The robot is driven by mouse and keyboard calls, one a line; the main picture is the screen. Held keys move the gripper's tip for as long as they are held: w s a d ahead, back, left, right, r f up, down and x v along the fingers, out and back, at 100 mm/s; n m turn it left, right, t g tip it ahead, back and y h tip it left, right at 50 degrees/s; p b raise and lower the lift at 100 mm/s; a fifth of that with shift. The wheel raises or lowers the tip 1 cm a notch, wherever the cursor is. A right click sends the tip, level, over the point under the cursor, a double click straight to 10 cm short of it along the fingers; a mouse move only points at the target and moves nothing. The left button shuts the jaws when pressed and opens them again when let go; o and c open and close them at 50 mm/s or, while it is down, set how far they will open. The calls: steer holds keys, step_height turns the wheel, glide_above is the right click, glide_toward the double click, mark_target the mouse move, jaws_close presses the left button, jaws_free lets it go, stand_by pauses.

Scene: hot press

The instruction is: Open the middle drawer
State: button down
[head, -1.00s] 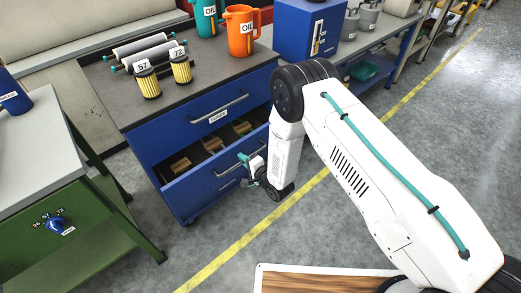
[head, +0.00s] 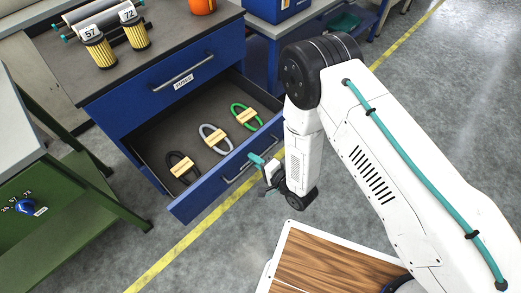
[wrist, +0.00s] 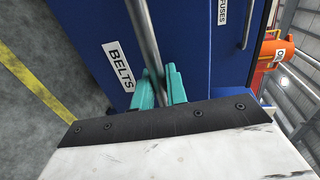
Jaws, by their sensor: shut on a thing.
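The drawer labelled BELTS (wrist: 122,66) is the blue one below the top drawer (head: 178,92), which carries a FUSES label and is closed. In the head view the BELTS drawer (head: 205,197) stands pulled well out. Inside lie a black, a grey and a green belt (head: 246,116), each with a tan band. My gripper (wrist: 159,88) has teal fingers on both sides of the drawer's metal bar handle (wrist: 146,40) and is shut on it.
Two yellow filters (head: 98,48) and rollers stand on the cabinet top, with an orange container (head: 203,5) behind. A green bench with a blue knob (head: 26,206) is at left. A wood-topped surface (head: 325,265) is at the front. Grey floor is clear at right.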

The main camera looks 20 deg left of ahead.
steer(key=shift+s+d+f, duration=0.1)
steer(key=shift+s+d, duration=0.2)
steer(key=shift+s, duration=0.1)
steer(key=shift+d, duration=0.1)
steer(key=c, duration=1.5)
jaws_free()
steer(key=shift+w, duration=0.1)
steer(key=shift+d, duration=0.1)
steer(key=v, duration=0.7)
steer(key=shift+d, duration=0.3)
